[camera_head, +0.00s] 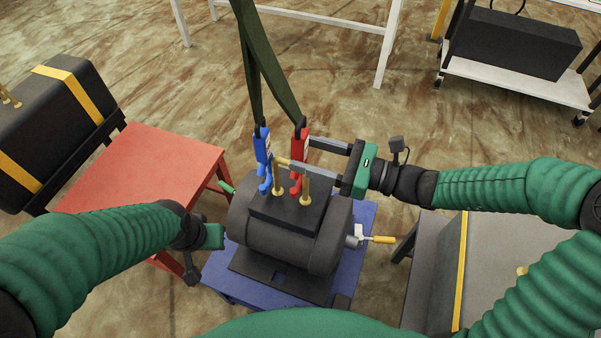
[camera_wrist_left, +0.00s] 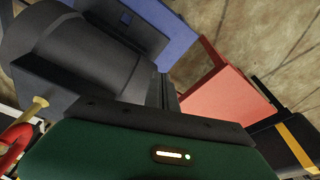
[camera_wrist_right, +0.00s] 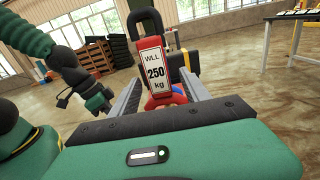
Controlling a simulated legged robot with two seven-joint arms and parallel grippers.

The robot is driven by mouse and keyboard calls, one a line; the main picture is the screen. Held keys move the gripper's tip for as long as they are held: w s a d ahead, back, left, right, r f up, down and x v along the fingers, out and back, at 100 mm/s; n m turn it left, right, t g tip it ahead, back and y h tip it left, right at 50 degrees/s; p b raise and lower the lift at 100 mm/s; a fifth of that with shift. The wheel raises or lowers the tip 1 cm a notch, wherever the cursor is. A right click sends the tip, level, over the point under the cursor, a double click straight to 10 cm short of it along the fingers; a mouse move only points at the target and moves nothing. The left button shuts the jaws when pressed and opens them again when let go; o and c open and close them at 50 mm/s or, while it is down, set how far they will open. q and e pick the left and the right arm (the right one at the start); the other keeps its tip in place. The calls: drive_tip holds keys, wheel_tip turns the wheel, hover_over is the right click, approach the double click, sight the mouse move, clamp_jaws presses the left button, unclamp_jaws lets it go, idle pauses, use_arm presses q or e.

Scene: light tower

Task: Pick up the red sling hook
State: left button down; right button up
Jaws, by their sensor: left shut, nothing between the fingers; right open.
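The red sling hook (camera_head: 298,172) hangs on a dark green sling (camera_head: 257,70) above the dark motor-like block (camera_head: 270,230), beside a brass eyebolt (camera_head: 306,188). Its label reads WLL 250 kg in the right wrist view (camera_wrist_right: 153,66). My right gripper (camera_head: 300,153) is open, coming from the right, with its two grey fingers on either side of the red hook. In the right wrist view the hook shows between the fingers, with no clear contact. My left gripper (camera_head: 214,236) is shut and empty, low at the left of the block; its fingers are mostly hidden in the head view.
A blue sling hook (camera_head: 263,158) hangs close left of the red one, near a second eyebolt (camera_head: 279,182). The block stands on a blue table (camera_head: 225,285). A red table (camera_head: 150,170) stands left, and a grey case (camera_head: 435,270) lies right.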

drive_tip(key=x, duration=0.2)
drive_tip(key=shift+w+a, duration=0.1)
drive_tip(key=shift+a, duration=0.15)
drive_tip(key=shift+d, duration=0.15)
clamp_jaws()
